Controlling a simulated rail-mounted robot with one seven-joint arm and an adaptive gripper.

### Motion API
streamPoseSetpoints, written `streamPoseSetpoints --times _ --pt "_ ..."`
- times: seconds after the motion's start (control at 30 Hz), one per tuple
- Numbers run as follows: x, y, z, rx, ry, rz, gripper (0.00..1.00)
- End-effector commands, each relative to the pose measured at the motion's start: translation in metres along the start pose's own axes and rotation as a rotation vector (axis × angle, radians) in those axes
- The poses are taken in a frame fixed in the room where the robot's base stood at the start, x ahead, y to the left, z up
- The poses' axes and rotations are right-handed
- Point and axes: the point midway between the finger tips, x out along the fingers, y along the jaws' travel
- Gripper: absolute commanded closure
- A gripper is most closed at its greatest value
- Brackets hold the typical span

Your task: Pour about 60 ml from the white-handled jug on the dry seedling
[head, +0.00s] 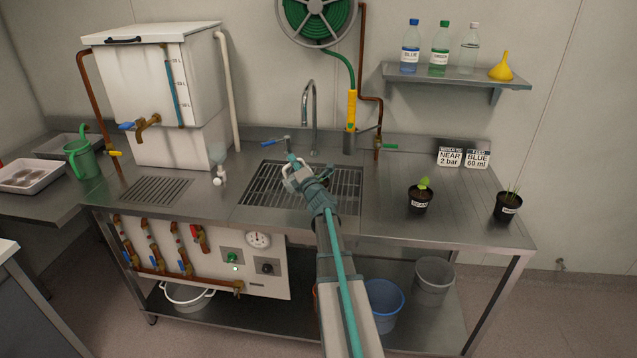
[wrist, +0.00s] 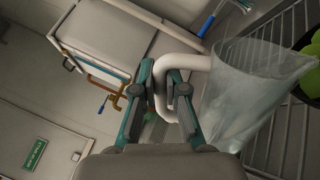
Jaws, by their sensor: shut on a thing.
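My gripper (head: 298,180) is above the sink grate. In the wrist view its two fingers (wrist: 172,100) are shut on the white handle (wrist: 165,75) of a clear jug (wrist: 245,95). The jug body is to the right of the fingers and looks tilted in that view; its liquid level cannot be told. In the head view the jug is mostly hidden by my gripper. A dark pot with a broad-leaved seedling (head: 421,197) stands on the counter right of the sink. A second pot with thin upright shoots (head: 508,206) stands farther right. I cannot tell which is dry.
Two cards (head: 463,154) read "NEAR 2 bar" and "BLUE 60 ml". Green leaves (wrist: 311,62) show at the wrist view's right edge. A tall faucet (head: 309,115) rises behind the sink grate (head: 262,186). A shelf (head: 455,80) holds bottles and a yellow funnel (head: 501,68).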

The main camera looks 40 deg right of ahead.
Motion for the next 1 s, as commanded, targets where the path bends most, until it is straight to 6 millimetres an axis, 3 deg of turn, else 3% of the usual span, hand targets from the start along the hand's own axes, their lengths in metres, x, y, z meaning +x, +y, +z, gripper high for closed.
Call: streamPoseSetpoints --times 0.07,0.17,0.27,0.33,0.5,0.8,1.0 --pt "0.0 0.0 -0.002 -0.017 0.004 0.001 1.0" --pt "0.0 0.004 -0.016 -0.179 0.036 0.004 1.0" --pt "-0.002 -0.009 -0.029 -0.302 0.06 0.002 1.0" --pt "-0.001 -0.001 -0.032 -0.372 0.074 0.002 1.0" --pt "0.0 0.002 -0.036 -0.441 0.088 0.002 1.0" --pt "-0.003 -0.016 -0.061 -0.556 0.112 0.002 1.0" --pt "-0.004 -0.018 -0.067 -0.593 0.118 0.001 1.0"
